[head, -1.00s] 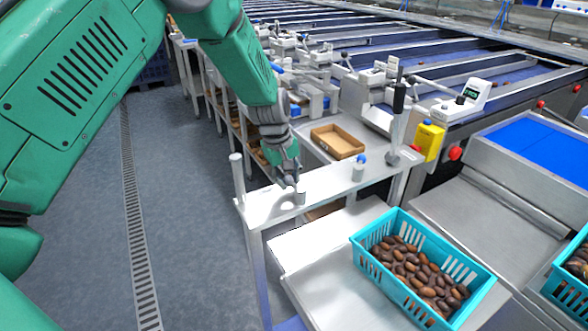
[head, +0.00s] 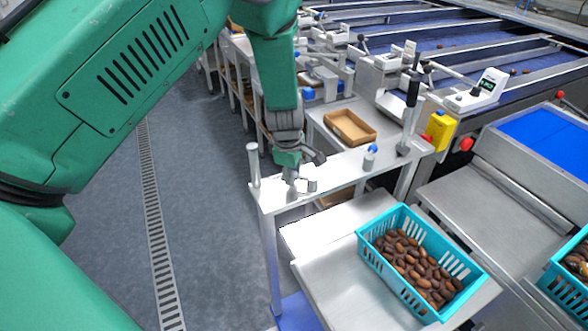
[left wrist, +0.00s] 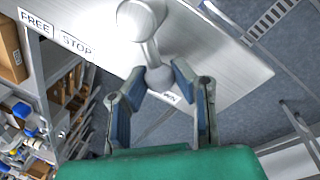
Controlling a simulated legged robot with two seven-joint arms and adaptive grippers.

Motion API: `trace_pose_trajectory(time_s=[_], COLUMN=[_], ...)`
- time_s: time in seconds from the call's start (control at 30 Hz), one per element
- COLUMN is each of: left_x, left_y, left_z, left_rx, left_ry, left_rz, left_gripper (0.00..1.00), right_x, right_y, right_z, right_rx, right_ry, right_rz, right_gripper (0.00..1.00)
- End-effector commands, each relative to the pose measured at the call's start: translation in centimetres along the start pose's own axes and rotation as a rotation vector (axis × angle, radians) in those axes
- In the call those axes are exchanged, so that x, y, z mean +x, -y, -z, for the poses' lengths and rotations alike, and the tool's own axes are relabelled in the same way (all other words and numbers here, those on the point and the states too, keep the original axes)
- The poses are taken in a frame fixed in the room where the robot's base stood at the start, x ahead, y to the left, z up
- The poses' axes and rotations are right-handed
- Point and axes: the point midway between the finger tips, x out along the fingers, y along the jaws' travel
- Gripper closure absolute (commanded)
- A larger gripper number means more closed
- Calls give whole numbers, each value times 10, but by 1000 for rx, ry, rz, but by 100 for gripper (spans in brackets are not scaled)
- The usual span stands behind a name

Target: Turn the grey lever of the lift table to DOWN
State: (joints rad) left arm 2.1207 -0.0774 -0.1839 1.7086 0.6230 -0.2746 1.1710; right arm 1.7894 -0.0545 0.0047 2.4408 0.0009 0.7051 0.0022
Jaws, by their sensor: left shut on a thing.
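The grey lever (left wrist: 158,78) shows in the left wrist view, reaching from a round grey hub (left wrist: 140,20) to between the fingers of my left gripper (left wrist: 160,88). The gripper is shut on its end. A partly covered label (left wrist: 172,98), with only its last letters readable, lies just beyond the fingertips. In the head view my left gripper (head: 293,182) is low over the near end of the white bench top, beside the short grey hub (head: 311,185). There the gripper hides the held lever end. My right gripper is not in view.
FREE (left wrist: 37,22) and STOP (left wrist: 75,43) labels lie along the bench edge. A grey post (head: 253,165) stands left of the gripper. A blue-topped knob (head: 370,157) and a black-handled lever (head: 413,92) stand to the right. A turquoise crate (head: 386,281) of dates is in front.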

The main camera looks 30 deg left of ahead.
Motion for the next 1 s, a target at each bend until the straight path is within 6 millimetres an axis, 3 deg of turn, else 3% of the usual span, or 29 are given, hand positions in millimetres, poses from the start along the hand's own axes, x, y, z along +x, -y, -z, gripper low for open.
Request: trace_pose_trajectory(time_s=[0.63,0.67,0.7,1.0], left_x=[-4,-4,-4,0], left_y=[-3,-3,-3,-1], left_z=[-4,-4,-4,-1], left_rx=[-44,-44,-44,-45], left_ry=[-6,-6,-6,-6], left_rz=[-11,-11,-11,-2], left_gripper=[100,68,56,56], right_x=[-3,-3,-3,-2], right_y=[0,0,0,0], right_z=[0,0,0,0], right_rx=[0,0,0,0], right_ry=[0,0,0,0], right_rz=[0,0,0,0], right_gripper=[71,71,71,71])
